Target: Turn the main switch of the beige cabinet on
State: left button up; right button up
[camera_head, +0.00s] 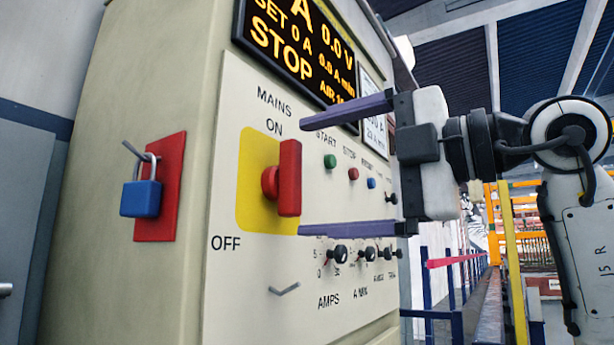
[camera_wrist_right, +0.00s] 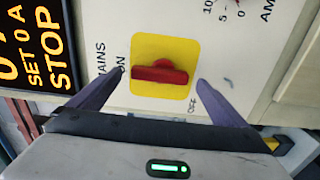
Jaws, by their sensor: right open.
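The main switch is a red handle (camera_head: 289,178) on a yellow plate (camera_head: 250,205), on the front of the beige cabinet (camera_head: 225,290). The handle stands upright, with ON printed above and OFF at the lower left. In the right wrist view the handle (camera_wrist_right: 160,75) lies level between the fingers, ON to its left and OFF to its lower right. My right gripper (camera_head: 303,177) is open, one finger above and one below the handle's height, its tips close to it. No contact is visible. My left gripper is not in view.
A display reading STOP (camera_head: 297,50) sits above the switch. Small buttons (camera_head: 353,174) and black knobs (camera_head: 340,254) are to its right, behind my fingers. A blue padlock (camera_head: 141,198) hangs on a red plate on the cabinet's side. Railings (camera_head: 455,260) stand behind at the right.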

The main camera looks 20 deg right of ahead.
jog(key=v, duration=0.7)
jog(key=shift+s+d, duration=0.2)
jog(key=shift+s, duration=0.1)
